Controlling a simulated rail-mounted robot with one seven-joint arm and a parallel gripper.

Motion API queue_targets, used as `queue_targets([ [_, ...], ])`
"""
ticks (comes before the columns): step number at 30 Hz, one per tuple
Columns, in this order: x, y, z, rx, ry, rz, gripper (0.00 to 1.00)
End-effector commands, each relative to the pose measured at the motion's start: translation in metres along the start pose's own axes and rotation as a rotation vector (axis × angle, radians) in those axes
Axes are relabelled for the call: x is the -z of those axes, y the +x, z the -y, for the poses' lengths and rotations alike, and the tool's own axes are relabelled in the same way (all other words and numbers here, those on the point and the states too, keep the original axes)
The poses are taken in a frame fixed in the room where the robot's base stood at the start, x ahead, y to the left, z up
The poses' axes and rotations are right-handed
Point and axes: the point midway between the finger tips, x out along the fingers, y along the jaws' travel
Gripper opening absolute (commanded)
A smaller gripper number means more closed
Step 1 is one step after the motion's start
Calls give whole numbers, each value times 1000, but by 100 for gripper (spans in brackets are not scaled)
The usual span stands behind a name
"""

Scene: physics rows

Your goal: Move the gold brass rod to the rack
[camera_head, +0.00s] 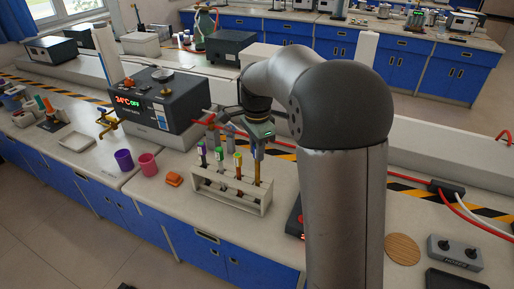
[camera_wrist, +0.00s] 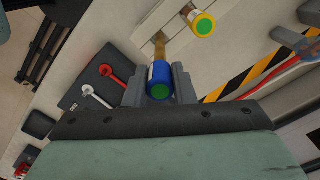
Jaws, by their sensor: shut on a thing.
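The gold brass rod (camera_wrist: 160,46) has a blue top section with a green end, which sits between the two fingers of my gripper (camera_wrist: 160,88) in the wrist view. My gripper (camera_head: 257,148) is shut on that top, and the rod (camera_head: 257,169) hangs down upright from it in the head view. The pale rack (camera_head: 228,200) stands on the bench and holds several coloured-top rods. The held rod is over the rack's right end; whether its lower end is inside a hole I cannot tell.
A rod with a yellow top (camera_wrist: 203,25) stands close beside the held one. An orange block (camera_head: 174,180), a pink cup (camera_head: 148,165) and a purple cup (camera_head: 124,160) are left of the rack. A dark heater box (camera_head: 160,105) stands behind. Red and white tools (camera_wrist: 112,75) lie on a dark mat.

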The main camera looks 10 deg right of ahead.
Motion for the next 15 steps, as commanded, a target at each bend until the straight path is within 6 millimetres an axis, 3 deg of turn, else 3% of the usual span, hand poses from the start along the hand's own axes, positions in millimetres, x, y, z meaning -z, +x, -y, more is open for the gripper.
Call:
queue_targets([
  [15,0,24,0,1,0,0,0],
])
